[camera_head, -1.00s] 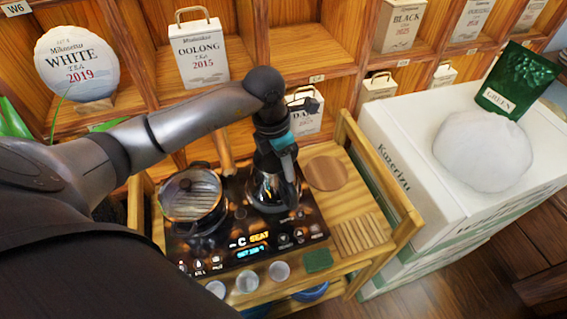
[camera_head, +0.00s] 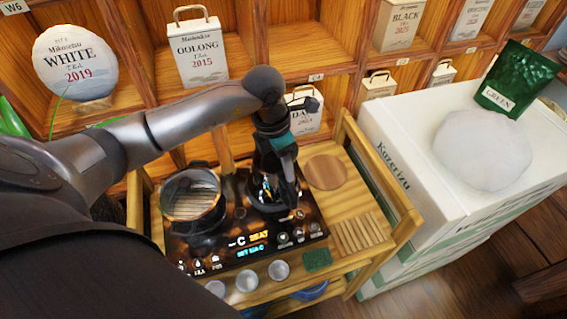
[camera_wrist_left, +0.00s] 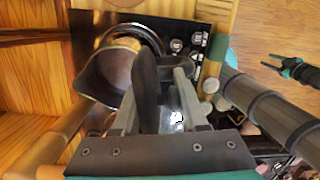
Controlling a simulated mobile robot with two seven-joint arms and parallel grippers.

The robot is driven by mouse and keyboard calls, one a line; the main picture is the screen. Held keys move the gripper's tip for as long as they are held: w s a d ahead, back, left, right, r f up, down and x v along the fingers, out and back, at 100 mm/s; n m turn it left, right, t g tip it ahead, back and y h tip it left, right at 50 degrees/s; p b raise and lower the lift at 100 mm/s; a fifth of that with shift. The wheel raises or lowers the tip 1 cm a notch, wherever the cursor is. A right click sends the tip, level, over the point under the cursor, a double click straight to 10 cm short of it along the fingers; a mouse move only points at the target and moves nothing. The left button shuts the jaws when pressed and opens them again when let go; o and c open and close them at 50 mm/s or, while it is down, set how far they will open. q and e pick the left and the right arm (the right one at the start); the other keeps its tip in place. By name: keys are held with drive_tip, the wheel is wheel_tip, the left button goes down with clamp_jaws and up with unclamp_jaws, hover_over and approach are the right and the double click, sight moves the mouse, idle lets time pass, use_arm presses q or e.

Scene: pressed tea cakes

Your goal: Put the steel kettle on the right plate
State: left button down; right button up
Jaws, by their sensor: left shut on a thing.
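The steel kettle (camera_head: 261,190) has a dark, mirror-like body and sits over the right side of the black cooktop (camera_head: 230,258). My left gripper (camera_head: 277,176) is above it and partly hides it in the head view. In the left wrist view, the left gripper (camera_wrist_left: 165,85) is shut on the kettle's dark handle (camera_wrist_left: 146,85), with the shiny body (camera_wrist_left: 108,75) beside the fingers. The right plate is mostly hidden under the kettle; I cannot tell whether they touch. My right gripper (camera_wrist_left: 284,66) appears small in the left wrist view, its fingers apart and empty.
A glass-like pot (camera_head: 193,203) stands on the cooktop's left side. Several small cups (camera_head: 247,281) and a green pad (camera_head: 317,259) are along the front. A round wooden disc (camera_head: 324,172) and a slatted board (camera_head: 356,235) lie to the right. Shelves with tea boxes stand behind.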

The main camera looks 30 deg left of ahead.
use_arm(q)
drive_tip(key=shift+w+f+b, duration=0.1)
drive_tip(key=shift+f+b, duration=0.4)
drive_tip(key=shift+b, duration=0.05)
drive_tip(key=c, duration=0.7)
unclamp_jaws()
drive_tip(key=shift+s+f, duration=0.1)
drive_tip(key=shift+s, duration=0.1)
drive_tip(key=shift+s+a+r+p, duration=0.1)
drive_tip(key=shift+a+r+p, duration=0.1)
drive_tip(key=shift+r+p, duration=1.4)
drive_tip(key=shift+s+a+r+p, duration=0.2)
drive_tip(key=shift+r+p, duration=0.9)
drive_tip(key=shift+r, duration=0.95)
drive_tip(key=shift+s+a+r+p, duration=0.1)
drive_tip(key=shift+a+r+p, duration=0.15)
drive_tip(key=shift+r+p, duration=1.35)
drive_tip(key=shift+r, duration=0.25)
drive_tip(key=shift+b, duration=0.3)
